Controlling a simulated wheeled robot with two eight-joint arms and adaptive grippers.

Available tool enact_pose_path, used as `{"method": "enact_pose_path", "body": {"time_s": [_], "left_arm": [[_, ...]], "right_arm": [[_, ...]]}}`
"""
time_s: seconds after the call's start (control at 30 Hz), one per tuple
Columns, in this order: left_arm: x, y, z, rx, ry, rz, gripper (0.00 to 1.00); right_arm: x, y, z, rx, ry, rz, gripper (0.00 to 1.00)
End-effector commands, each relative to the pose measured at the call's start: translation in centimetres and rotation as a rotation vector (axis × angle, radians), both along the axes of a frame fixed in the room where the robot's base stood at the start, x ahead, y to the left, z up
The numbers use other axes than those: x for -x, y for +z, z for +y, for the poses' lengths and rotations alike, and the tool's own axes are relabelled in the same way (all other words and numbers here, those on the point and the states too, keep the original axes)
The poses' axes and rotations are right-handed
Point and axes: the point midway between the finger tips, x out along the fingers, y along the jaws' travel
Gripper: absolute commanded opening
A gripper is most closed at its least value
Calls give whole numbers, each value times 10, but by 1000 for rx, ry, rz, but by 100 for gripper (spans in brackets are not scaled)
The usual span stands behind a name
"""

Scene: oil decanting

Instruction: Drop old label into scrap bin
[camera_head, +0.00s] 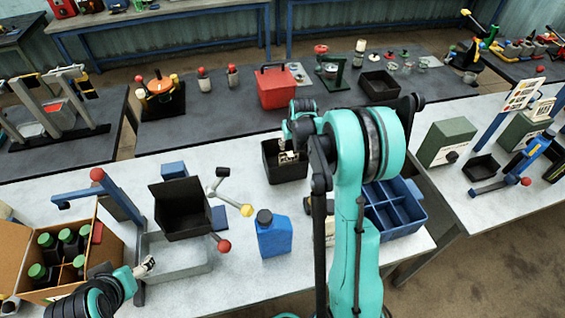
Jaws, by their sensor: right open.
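A black open-topped bin (289,174), which looks like the scrap bin, stands on the near table behind the blue bottle. My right gripper (288,156) is open and points down at the bin's mouth. Small pale patches show between the fingers and the bin; I cannot tell whether they are the old label or finger parts. My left gripper (146,266) is low at the left, beside the grey tray, and its jaws are too small to read. No old label can be made out clearly.
A blue bottle (274,236) with a dark cap stands in front of the bin. A blue divided crate (408,222) is to the right, partly behind my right arm. A tilted black box (182,209) is above a grey tray (190,262). A cardboard box (22,256) holds green-capped bottles.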

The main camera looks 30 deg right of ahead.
Motion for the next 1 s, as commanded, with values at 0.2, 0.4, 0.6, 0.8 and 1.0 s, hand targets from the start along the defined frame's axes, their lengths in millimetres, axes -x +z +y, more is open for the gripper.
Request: {"method": "enact_pose_path", "body": {"time_s": [0.2, 0.4, 0.6, 0.8, 1.0], "left_arm": [[0, 0, 0, 0, 0, 0, 72], [0, 0, 0, 0, 0, 0, 72], [0, 0, 0, 0, 0, 0, 72], [0, 0, 0, 0, 0, 0, 72], [0, 0, 0, 0, 0, 0, 72]], "right_arm": [[8, 20, 2, 0, 0, 0, 41], [25, 60, 6, 0, 0, 0, 41], [38, 94, 9, 0, -1, 0, 41], [44, 110, 10, 0, -1, 0, 41], [45, 111, 11, 0, 0, 0, 41]]}}
